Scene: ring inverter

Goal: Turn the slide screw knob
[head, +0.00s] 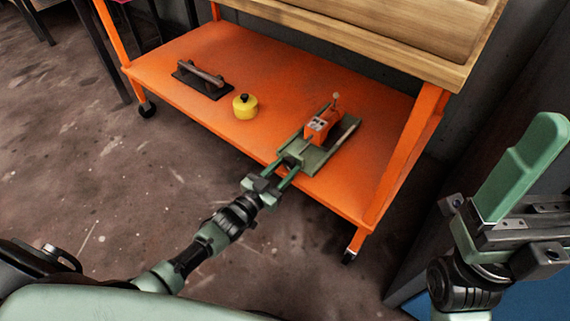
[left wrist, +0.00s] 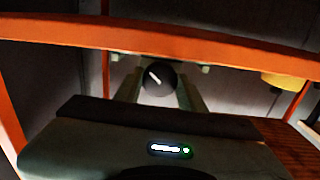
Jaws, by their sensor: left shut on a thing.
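The device (head: 322,125) has an orange body on a green base plate and sits near the front edge of the orange shelf. Its dark round slide screw knob (left wrist: 158,78), with a white mark, faces me in the left wrist view. My left gripper (head: 290,163) reaches in from the lower left. Its two green fingers lie on either side of the knob and are shut on it. In the left wrist view the fingers (left wrist: 160,92) flank the knob. My right gripper (head: 520,165) is at the far right, away from the device; its finger gap cannot be made out.
The orange shelf (head: 235,65) also carries a yellow round object (head: 245,106) and a dark tool with a handle (head: 203,78). A wooden top (head: 390,35) overhangs the shelf at the back. An orange leg (head: 405,155) stands right of the device. Floor in front is clear.

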